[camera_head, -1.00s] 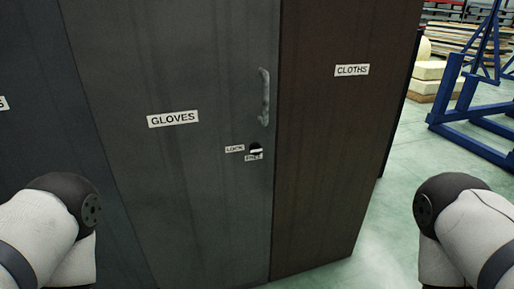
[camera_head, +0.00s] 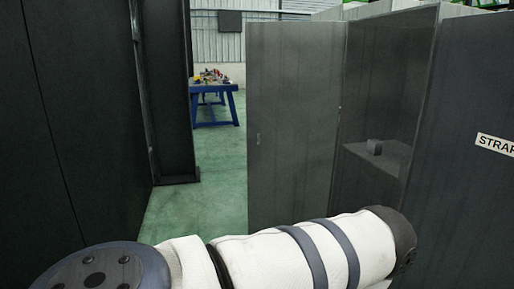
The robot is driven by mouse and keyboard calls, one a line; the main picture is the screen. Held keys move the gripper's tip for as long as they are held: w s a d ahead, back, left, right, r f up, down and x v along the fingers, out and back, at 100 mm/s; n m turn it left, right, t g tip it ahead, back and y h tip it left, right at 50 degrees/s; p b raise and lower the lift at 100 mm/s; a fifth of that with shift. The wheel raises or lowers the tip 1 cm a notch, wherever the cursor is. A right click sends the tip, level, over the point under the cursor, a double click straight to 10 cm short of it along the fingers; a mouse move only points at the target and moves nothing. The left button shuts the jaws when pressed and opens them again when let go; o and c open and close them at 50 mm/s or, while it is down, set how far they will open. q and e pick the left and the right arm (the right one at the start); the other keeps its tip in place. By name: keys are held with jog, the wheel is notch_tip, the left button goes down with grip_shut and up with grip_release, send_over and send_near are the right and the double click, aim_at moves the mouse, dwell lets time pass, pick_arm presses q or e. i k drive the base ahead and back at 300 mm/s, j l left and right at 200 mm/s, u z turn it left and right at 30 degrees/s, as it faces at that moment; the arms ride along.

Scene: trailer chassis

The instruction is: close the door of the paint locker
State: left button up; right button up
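A grey locker stands open at the centre right. Its door (camera_head: 292,125) is swung out to the left, standing as a tall panel beside the opening. Neither gripper is in view.
A closed dark locker door with a label beginning "STRAP" (camera_head: 496,144) stands at the right. Tall black panels (camera_head: 85,130) line the left. Green floor (camera_head: 195,205) is clear between them and the open door. A blue workbench (camera_head: 215,107) with small items stands farther back.

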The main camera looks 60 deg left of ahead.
aim_at(294, 70)
jog(key=i+j+u, duration=0.15)
jog(key=j+u, duration=0.3)
jog(key=j, duration=0.15)
jog(key=i+j+u, duration=0.25)
jog(key=j+u, duration=0.15)
jog(key=j, duration=0.15)
jog(key=i+j+u, duration=0.3)
jog(key=j+u, duration=0.15)
jog(key=i+j+u, duration=0.65)
jog(key=i+u, duration=0.2)
jog(key=i+j+u, duration=0.1)
jog(key=i+u, duration=0.3)
jog(key=i+z, duration=0.45)
jog(key=i+j+z, duration=0.2)
jog(key=z, duration=0.25)
jog(key=i+j+z, duration=0.6)
jog(key=z, duration=0.25)
jog(key=j, duration=0.1)
